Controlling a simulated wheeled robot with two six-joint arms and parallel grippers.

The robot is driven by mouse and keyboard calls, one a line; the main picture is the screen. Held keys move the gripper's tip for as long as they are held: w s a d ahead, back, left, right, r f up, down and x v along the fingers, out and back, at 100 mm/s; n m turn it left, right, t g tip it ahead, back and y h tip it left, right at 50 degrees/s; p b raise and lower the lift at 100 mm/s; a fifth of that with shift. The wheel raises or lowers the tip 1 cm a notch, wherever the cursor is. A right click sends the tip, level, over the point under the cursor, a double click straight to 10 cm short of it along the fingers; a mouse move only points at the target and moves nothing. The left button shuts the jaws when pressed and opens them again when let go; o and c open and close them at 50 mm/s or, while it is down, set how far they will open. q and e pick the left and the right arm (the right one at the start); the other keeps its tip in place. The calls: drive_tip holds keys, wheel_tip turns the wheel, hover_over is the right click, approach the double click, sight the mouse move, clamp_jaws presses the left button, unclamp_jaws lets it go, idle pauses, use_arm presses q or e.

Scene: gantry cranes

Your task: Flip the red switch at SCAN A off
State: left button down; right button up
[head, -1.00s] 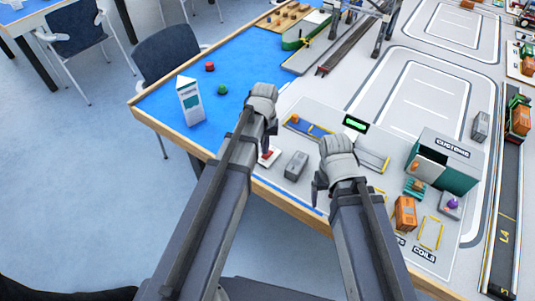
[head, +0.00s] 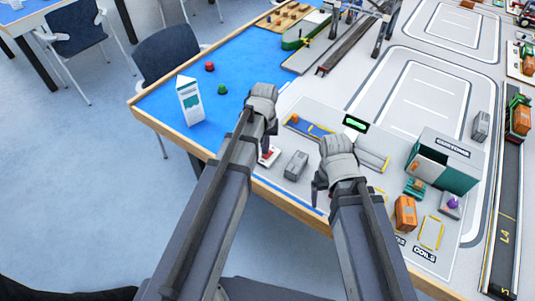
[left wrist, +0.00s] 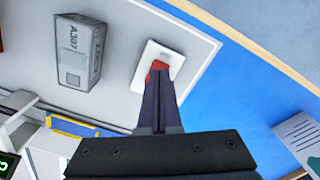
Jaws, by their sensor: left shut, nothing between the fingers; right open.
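The red switch (left wrist: 157,67) sits on a white base plate (left wrist: 166,54) near the table's edge in the left wrist view. In the head view its white plate (head: 270,158) shows just beside my left gripper (head: 266,151), which covers part of it. In the left wrist view the shut fingers of my left gripper (left wrist: 158,76) are at the red switch and hide part of it. I cannot tell whether they touch it. My right gripper (head: 317,192) is open and empty, over the table's front edge. No SCAN A label is readable.
A blue strip with an orange piece (head: 310,127) and a green display (head: 355,123) lie behind. A white carton (head: 189,101) stands left on the blue area.

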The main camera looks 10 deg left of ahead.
sight(265, 156)
use_arm(q)
drive_tip(key=shift+f+b, duration=0.8)
drive_tip(key=shift+f, duration=0.05)
use_arm(e)
drive_tip(key=shift+f, duration=0.8)
use_arm(q)
drive_tip(key=shift+r, duration=0.15)
use_arm(e)
drive_tip(key=shift+r, duration=0.15)
use_arm(q)
wheel_tip(265, 156, up, 7)
drive_tip(key=p, duration=0.7)
use_arm(e)
wheel_tip(265, 156, up, 7)
use_arm(q)
drive_tip(key=s+d+m+y, duration=0.1)
drive_tip(key=s+d+m, duration=0.4)
drive_tip(key=s+d, duration=0.5)
drive_tip(key=s, duration=0.4)
drive_tip(key=shift+s+d+m, duration=0.15)
drive_tip(key=shift+d+m, duration=0.1)
drive_tip(key=shift+m, duration=0.15)
